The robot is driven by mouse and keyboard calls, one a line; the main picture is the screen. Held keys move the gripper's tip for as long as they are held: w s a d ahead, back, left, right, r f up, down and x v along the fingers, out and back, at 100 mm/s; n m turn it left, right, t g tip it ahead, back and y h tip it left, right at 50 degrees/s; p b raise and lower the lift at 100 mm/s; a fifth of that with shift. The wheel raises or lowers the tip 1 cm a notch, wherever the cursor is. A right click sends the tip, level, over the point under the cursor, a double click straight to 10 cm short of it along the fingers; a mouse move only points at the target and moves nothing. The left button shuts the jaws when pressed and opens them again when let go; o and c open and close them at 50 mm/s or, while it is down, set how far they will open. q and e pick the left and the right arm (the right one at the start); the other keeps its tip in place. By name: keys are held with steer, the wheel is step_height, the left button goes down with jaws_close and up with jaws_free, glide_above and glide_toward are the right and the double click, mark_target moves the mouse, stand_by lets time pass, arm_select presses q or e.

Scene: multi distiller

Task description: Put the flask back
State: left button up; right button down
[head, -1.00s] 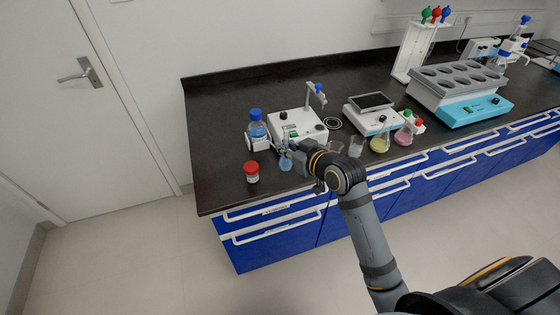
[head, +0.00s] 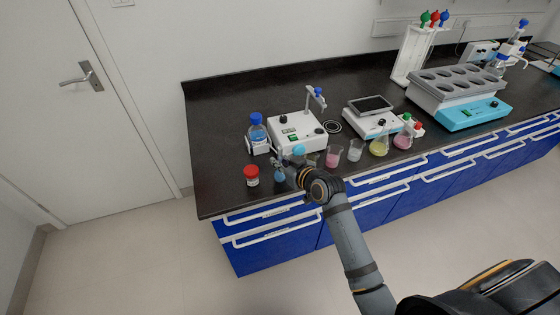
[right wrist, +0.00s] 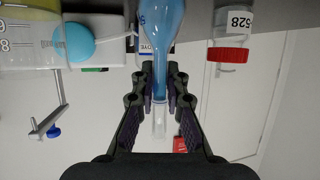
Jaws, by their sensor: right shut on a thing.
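The flask holds blue liquid and has a narrow clear neck; its blue body (head: 279,175) is near the front left of the bench in the head view. In the right wrist view the flask (right wrist: 163,30) hangs between my fingers, body at the top of the picture. My right gripper (right wrist: 160,90) is shut on its neck. In the head view my right gripper (head: 283,163) reaches the flask from the right. I cannot tell whether the flask's base touches the bench. My left gripper is not in view.
A red-capped jar (head: 251,175) stands just left of the flask, and a blue-capped bottle (head: 257,134) behind it. A white stirrer device (head: 297,131) is behind the gripper. A pink beaker (head: 333,157), a clear beaker (head: 355,151) and a yellow flask (head: 379,146) stand to the right.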

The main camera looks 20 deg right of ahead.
steer(key=c, duration=1.4)
jaws_free()
steer(key=shift+f, duration=0.1)
steer(key=shift+r+p+v, duration=0.1)
steer(key=shift+p+v, duration=0.1)
steer(key=shift+v, duration=2.85)
steer(key=shift+r+p+v, duration=0.15)
steer(key=shift+p+v, duration=0.05)
steer(key=shift+v, duration=2.8)
